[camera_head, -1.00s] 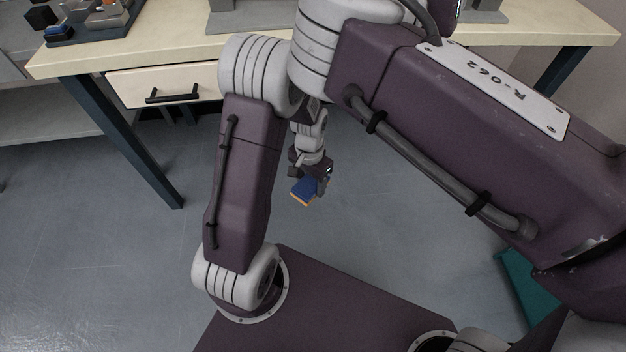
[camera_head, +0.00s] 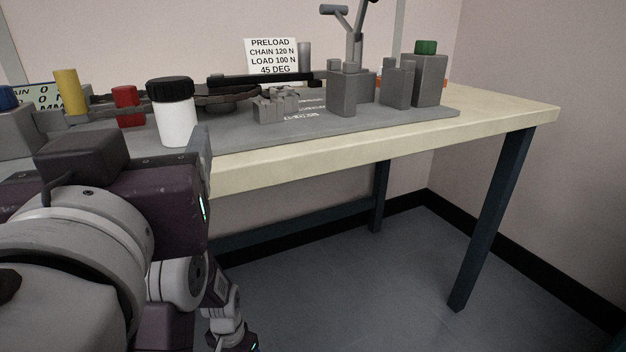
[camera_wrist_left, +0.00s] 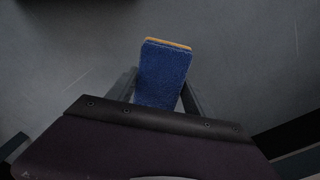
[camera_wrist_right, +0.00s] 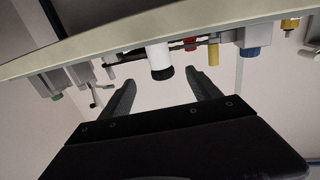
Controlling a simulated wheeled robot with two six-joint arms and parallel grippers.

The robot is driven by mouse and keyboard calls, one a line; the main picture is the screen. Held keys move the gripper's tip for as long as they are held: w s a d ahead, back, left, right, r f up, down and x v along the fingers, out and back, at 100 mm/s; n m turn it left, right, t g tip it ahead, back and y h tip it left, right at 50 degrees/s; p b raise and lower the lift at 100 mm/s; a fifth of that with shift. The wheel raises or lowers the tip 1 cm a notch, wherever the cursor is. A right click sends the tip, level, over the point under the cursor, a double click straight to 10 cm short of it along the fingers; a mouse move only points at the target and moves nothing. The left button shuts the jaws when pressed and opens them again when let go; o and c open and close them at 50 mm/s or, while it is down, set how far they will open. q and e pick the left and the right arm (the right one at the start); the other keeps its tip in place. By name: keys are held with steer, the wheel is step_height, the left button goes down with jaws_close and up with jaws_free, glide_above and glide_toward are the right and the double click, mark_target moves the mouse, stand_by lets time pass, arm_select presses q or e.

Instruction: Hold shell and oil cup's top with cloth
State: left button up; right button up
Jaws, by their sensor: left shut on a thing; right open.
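A blue cloth pad with an orange edge (camera_wrist_left: 165,68) is held between the fingers of my left gripper (camera_wrist_left: 158,98), above the grey floor. My right gripper (camera_head: 196,168) is open and empty at the bench front. A white cup with a black lid (camera_head: 177,118) stands upright on the bench, just beyond that gripper in the head view. In the right wrist view the cup (camera_wrist_right: 160,56) shows upside down, its lid beyond and between the two fingertips (camera_wrist_right: 161,84). I cannot tell which part is the shell.
The bench (camera_head: 480,115) carries a grey base plate (camera_head: 430,113). On it are a yellow cylinder (camera_head: 71,92), a red part (camera_head: 127,105), grey blocks (camera_head: 350,92) and a green-topped block (camera_head: 429,80). A preload sign (camera_head: 272,58) stands behind. The floor at right (camera_head: 370,270) is clear.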

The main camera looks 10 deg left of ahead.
mark_target(172, 116)
steer(key=p+x, duration=0.1)
steer(key=x, duration=0.9)
steer(key=shift+w+r, duration=0.15)
steer(key=shift+w, duration=0.3)
steer(key=shift+w+a, duration=0.25)
steer(key=shift+w, duration=0.2)
jaws_close()
jaws_free()
